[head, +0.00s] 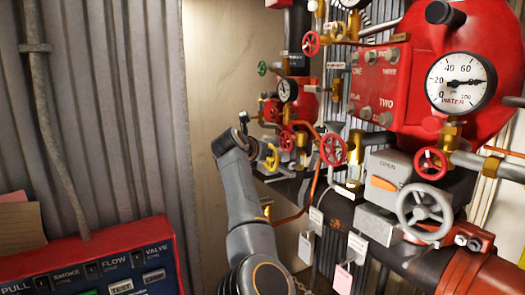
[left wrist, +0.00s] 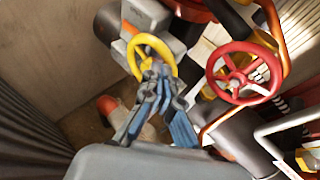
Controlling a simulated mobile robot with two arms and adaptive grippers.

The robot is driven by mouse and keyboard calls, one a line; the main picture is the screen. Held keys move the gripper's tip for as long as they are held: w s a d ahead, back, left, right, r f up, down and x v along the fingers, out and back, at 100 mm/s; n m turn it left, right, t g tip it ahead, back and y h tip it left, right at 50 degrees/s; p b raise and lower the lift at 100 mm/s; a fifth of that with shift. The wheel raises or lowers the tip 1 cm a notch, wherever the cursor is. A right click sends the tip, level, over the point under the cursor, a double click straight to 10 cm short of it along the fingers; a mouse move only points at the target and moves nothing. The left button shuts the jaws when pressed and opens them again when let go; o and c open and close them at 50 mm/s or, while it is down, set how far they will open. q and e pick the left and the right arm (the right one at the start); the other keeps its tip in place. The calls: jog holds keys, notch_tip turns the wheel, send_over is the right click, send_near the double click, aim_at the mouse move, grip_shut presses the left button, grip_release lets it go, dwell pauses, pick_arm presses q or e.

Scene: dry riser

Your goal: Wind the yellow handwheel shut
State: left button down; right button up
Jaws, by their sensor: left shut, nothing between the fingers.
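The yellow handwheel (left wrist: 138,42) is in the upper middle of the left wrist view, on a grey valve body. It also shows in the head view (head: 273,157), small and partly hidden, just right of my left arm. My left gripper (left wrist: 158,72) is shut with nothing between its fingers. Its blue-grey fingertips overlap the lower part of the yellow rim and hide some of the wheel. I cannot tell whether they touch it or sit inside the rim. My right gripper is not in view.
A red handwheel (left wrist: 243,73) stands close to the right of the yellow one. Red and orange pipes run beside it. A grey handwheel (head: 425,213) and a water gauge (head: 460,82) are on the right. A red control panel (head: 95,262) is at the lower left.

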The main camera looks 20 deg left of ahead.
pick_arm(q)
jog(key=shift+d+f, duration=0.1)
jog(key=shift+f, duration=0.1)
jog(key=s+a+f+m+y+b, duration=0.25)
jog(key=a+f+m, duration=0.45)
jog(key=m, duration=0.4)
jog(key=w+d+r+m+p, duration=0.3)
jog(key=w+d+r+m, duration=0.15)
jog(key=r, duration=0.35)
jog(key=shift+m, duration=0.25)
jog(key=f, duration=0.1)
jog(key=a+f, duration=0.1)
jog(key=f, duration=0.1)
jog(key=w+f+b, duration=0.1)
jog(key=shift+a+f, duration=0.15)
jog(key=shift+a, duration=0.1)
jog(key=shift+s, duration=0.15)
